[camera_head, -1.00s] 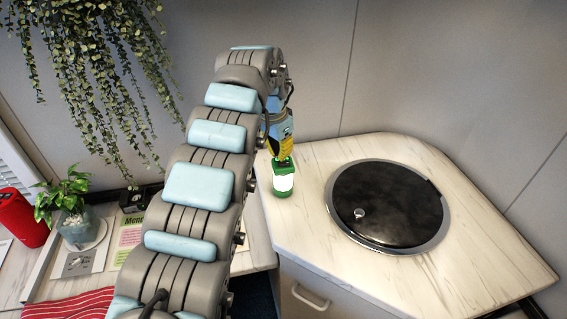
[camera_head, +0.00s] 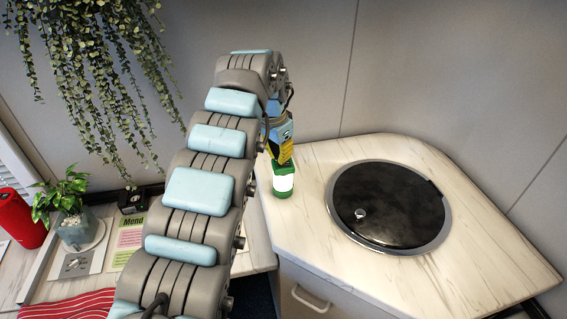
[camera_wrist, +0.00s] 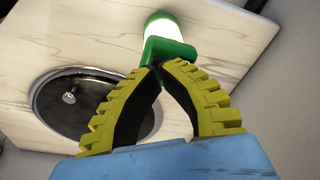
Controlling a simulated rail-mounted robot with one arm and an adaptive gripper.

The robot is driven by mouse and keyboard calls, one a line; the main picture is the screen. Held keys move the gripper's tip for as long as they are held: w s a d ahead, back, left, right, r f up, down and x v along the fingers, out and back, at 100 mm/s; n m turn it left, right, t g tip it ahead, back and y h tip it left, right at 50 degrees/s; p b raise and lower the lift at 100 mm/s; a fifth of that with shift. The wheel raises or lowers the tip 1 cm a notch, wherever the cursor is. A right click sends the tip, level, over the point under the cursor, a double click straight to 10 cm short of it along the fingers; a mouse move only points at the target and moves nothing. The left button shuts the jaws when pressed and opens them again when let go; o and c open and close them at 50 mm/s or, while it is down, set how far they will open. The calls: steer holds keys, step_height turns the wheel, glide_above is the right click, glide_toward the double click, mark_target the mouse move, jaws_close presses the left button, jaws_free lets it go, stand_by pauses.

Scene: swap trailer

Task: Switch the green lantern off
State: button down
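The green lantern (camera_head: 283,181) stands upright near the left back edge of the pale counter, with a green top, green base and bright white middle. It also shows in the wrist view (camera_wrist: 163,38), its green top toward me. My gripper (camera_head: 281,161) is right above the lantern's top. In the wrist view, my gripper's yellow fingers (camera_wrist: 158,67) meet at the tips, close against the lantern's green top. A gap shows between them farther back, with nothing in it. I cannot tell whether the tips touch the lantern. A switch is not clearly visible.
A round black lid with a metal rim (camera_head: 388,208) is set into the marble-patterned counter (camera_head: 310,232). A hanging plant (camera_head: 95,75), a potted plant (camera_head: 70,210) and a red cylinder (camera_head: 20,217) are at the left. Walls stand close behind the counter.

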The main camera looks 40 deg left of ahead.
steer(key=shift+f+b, duration=0.9)
steer(key=shift+f, duration=0.05)
stand_by(0.6)
steer(key=shift+r+p, duration=1.6)
steer(key=shift+r, duration=1.95)
